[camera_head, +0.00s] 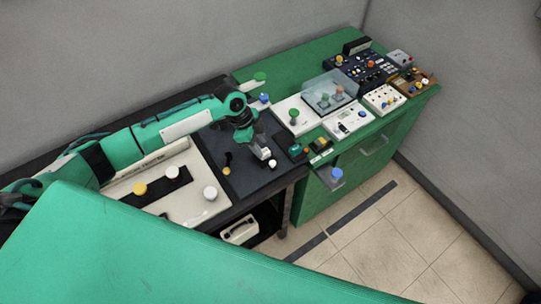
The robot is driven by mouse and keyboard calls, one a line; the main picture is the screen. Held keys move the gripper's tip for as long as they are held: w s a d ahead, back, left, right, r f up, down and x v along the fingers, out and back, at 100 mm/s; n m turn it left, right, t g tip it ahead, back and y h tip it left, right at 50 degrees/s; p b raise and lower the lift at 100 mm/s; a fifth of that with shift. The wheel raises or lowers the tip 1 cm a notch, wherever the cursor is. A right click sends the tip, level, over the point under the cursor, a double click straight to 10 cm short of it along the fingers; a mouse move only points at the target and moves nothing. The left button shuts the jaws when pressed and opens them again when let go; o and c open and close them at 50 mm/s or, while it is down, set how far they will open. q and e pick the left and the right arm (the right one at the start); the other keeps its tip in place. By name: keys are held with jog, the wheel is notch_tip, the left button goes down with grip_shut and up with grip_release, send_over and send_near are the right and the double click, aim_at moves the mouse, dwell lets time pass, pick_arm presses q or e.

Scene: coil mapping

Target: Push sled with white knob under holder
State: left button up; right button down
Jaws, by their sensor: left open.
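A white round knob (210,193) stands at the right front of a pale board (185,211) on the left bench; I take it to be the sled's knob. The sled beneath it is too small to make out. I cannot tell for sure which part is the holder. My left gripper (264,155) points down over a dark plate (236,180), to the right of the white knob and apart from it. It is open. A small pale piece (272,163) shows right by its fingertips. My right gripper is out of view.
A small black upright part (227,163) stands on the dark plate. A green bench (318,150) with instruments, a clear cover (330,91) and a blue knob (337,173) lies to the right. Walls close off the back.

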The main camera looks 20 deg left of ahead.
aim_at(272, 162)
pick_arm(q)
jog(key=x, duration=0.2)
jog(key=p+x, duration=0.1)
jog(key=x, duration=0.1)
jog(key=shift+w, duration=0.25)
jog(key=p+x, duration=0.1)
jog(key=x, duration=0.2)
jog(key=shift+d+f, duration=0.2)
jog(key=shift+f, duration=0.15)
jog(key=shift+d+f, duration=0.15)
jog(key=shift+f, duration=0.55)
jog(key=c, duration=0.8)
grip_shut()
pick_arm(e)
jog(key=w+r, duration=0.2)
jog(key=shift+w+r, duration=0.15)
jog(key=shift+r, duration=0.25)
